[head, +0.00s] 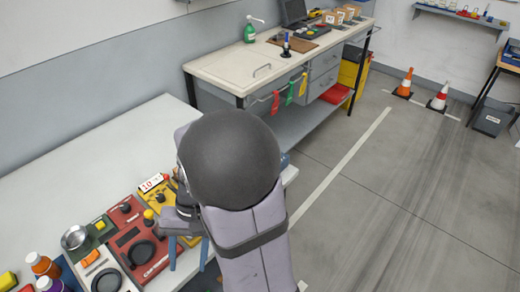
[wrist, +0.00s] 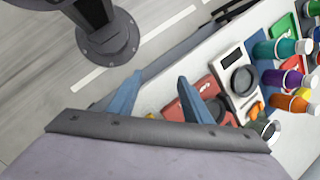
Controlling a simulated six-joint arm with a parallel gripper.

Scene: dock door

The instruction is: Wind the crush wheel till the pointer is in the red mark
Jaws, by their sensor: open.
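My gripper (head: 188,266) is over the front edge of the white bench in the head view, beside the yellow and red panels. Its blue fingers are apart with nothing between them; they also show in the wrist view (wrist: 160,77). A red panel (head: 126,238) carries a black round wheel (head: 142,253), left of my gripper. A white panel (head: 91,269) left of it carries another dark wheel (head: 106,281). I cannot tell which is the crush wheel. No pointer or red mark can be made out. My arm hides part of the yellow panel (head: 186,199).
The white bench top (head: 85,150) behind the panels is clear. Open floor (head: 410,180) lies right.

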